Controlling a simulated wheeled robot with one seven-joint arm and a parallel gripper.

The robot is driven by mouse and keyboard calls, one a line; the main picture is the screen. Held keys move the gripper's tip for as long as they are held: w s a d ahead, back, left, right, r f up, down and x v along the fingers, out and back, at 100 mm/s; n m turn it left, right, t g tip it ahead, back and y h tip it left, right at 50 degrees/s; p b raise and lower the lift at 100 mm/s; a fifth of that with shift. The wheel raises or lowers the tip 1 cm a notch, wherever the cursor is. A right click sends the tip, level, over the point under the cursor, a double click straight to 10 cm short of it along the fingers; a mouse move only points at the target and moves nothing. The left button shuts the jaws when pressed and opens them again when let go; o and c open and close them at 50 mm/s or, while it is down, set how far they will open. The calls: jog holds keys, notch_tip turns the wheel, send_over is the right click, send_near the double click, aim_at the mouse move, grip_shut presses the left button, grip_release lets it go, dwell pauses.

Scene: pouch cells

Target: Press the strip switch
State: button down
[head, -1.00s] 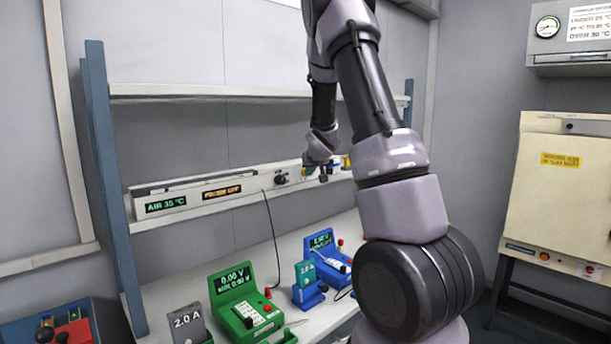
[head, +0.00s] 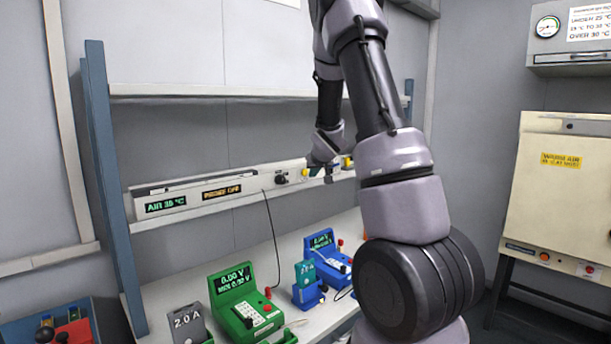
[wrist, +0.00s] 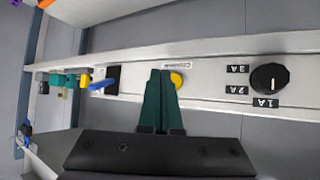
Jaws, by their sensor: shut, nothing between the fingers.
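A long pale control strip (head: 237,197) runs along the back of the bench. In the wrist view, which is upside down, it carries a round yellow button (wrist: 177,80) beside a small label, a dark rectangular panel or switch (wrist: 112,80) and a black knob (wrist: 269,79) marked 1A, 2A and 3A. I cannot tell for sure which of these is the strip switch. My gripper (head: 328,177) is shut and empty in front of the strip. In the wrist view its green fingertips (wrist: 161,72) appear between the yellow button and the dark rectangle, nearer the button. Contact cannot be told.
On the bench stand a green meter (head: 236,290), a blue meter (head: 322,243), a small blue holder (head: 307,285) and a grey 2.0 A block (head: 188,324). A black cable (head: 272,230) hangs from the strip. Yellow and green items (wrist: 75,81) sit farther along it.

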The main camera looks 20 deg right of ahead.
jog(key=shift+s+d, duration=0.3)
jog(key=shift+s, duration=0.5)
jog(key=shift+s+d, duration=0.25)
jog(key=shift+s, duration=0.5)
jog(key=shift+s+d, duration=0.3)
jog(key=shift+s, duration=0.5)
jog(key=s+a+r+m, duration=0.2)
jog(key=s+a+r, duration=0.1)
jog(key=s+r, duration=0.35)
jog(key=s+a+r+g+y, duration=0.1)
jog(key=s+a+r, duration=0.1)
jog(key=s+a, duration=0.3)
jog(key=s+a+r+g+y, duration=0.1)
jog(key=s+a+r, duration=0.2)
jog(key=s, duration=1)
jog(key=s+a+r+g+y, duration=0.1)
jog(key=s+a+r+y, duration=0.1)
jog(key=s+a, duration=0.6)
jog(key=shift+v, duration=0.9)
jog(key=shift+s+a, duration=0.1)
jog(key=shift+a, duration=0.05)
